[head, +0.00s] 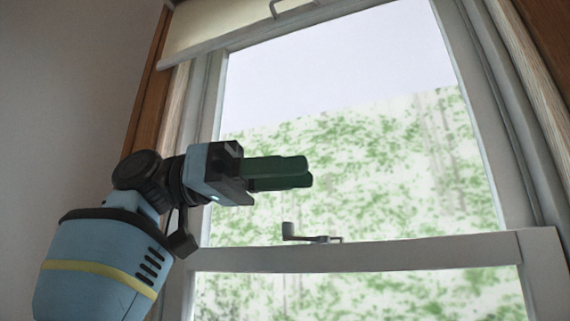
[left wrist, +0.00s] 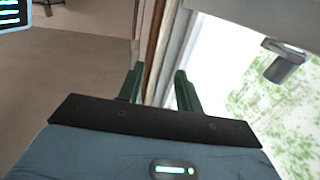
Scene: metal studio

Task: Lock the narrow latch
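The narrow latch (head: 311,238) is a small grey metal lever with an upright knob at its left end. It sits on the top of the window's middle rail in the head view. A grey metal piece that looks like the latch (left wrist: 284,62) shows at the upper right in the left wrist view. My left gripper (head: 306,173) has dark green fingers and is above the latch, apart from it. In the left wrist view the fingers (left wrist: 157,74) are spread with nothing between them. My right gripper is in neither view.
The grey window frame (head: 400,252) surrounds the glass, with leafy green outside. A rolled blind (head: 225,30) with a handle hangs across the top. Wooden trim (head: 150,85) and a plain wall border the left side. The space right of my left gripper is clear.

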